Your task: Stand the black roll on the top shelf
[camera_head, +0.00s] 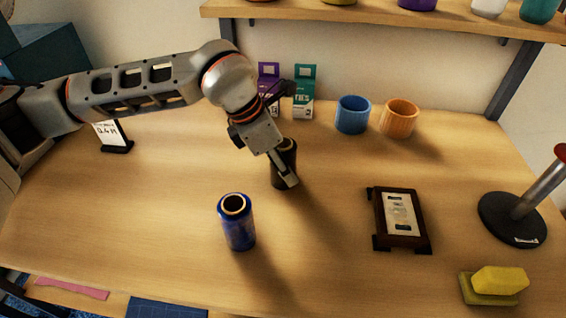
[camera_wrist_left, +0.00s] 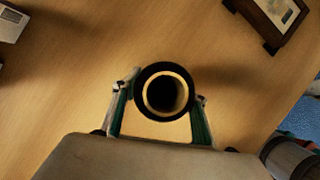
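The black roll (camera_head: 286,152) stands upright on the wooden table, left of centre in the head view. Its round hollow top (camera_wrist_left: 165,92) faces the camera in the left wrist view. My left gripper (camera_head: 285,180) reaches down to it from behind, with one finger in front of its side. In the left wrist view the fingers (camera_wrist_left: 166,95) lie on either side of the roll and look slightly apart from it. A wooden shelf (camera_head: 380,16) runs along the back above the table; I cannot tell whether it is the top one. My right gripper is out of view.
A blue roll (camera_head: 238,222) stands in front of the black roll. Two small boxes (camera_head: 303,92), a blue cup (camera_head: 352,115) and an orange cup (camera_head: 399,118) stand at the back. A dark frame (camera_head: 400,218) lies right. Several cups line the shelf.

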